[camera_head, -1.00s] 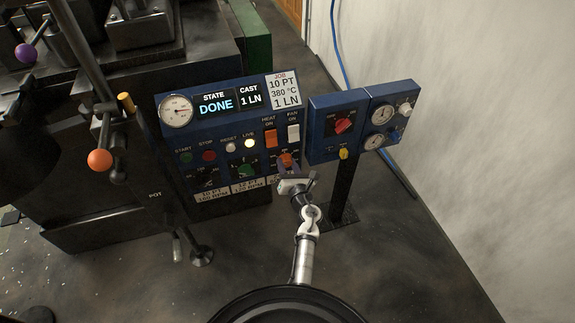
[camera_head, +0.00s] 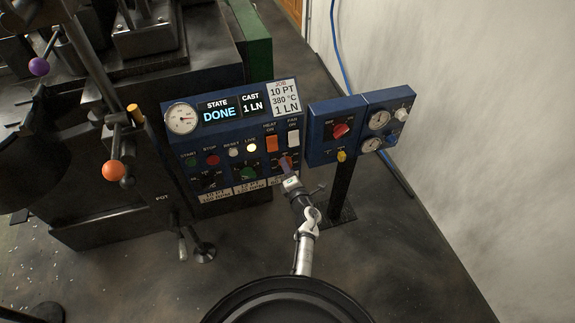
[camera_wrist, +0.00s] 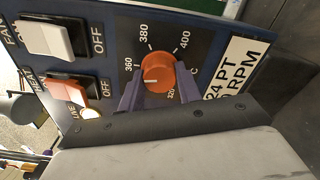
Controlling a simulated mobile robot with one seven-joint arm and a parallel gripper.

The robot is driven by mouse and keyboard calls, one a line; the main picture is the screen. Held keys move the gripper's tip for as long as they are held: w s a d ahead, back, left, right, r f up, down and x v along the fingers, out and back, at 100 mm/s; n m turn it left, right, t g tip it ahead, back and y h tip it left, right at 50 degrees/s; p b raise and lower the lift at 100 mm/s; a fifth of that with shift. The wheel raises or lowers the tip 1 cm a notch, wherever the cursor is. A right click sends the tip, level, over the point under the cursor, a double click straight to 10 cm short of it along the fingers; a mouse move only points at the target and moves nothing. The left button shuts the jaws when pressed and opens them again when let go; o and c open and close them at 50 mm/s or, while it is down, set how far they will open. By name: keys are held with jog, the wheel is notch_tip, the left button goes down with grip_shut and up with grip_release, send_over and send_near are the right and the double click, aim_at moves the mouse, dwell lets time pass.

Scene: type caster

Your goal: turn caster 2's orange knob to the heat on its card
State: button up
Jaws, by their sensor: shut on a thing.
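The orange knob (camera_wrist: 158,70) sits on the heat dial of the blue control panel (camera_head: 213,143). My gripper (camera_wrist: 158,84) is shut on it, with a purple finger on either side. The knob's white mark points down in the wrist view, toward the low part of the scale, away from 380 and 400. The number at the mark is hidden, perhaps by a finger. In the head view my gripper (camera_head: 287,166) covers most of the knob. The job card (camera_head: 285,97) on top of the panel reads 10 PT, 380 °C, 1 LN.
The heat switch (camera_wrist: 66,88) and fan switch (camera_wrist: 47,40) are close beside the knob. A green knob (camera_head: 247,174) is left of my gripper. A second blue box (camera_head: 338,154) with a red knob stands right. Open floor lies below right.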

jog(key=m+p, duration=0.6)
jog(key=m, duration=0.7)
jog(key=shift+r+m, duration=0.1)
jog(key=shift+m, duration=0.2)
dwell(0.4)
jog(key=o, duration=1)
jog(key=v, duration=1.4)
jog(key=shift+p, duration=0.4)
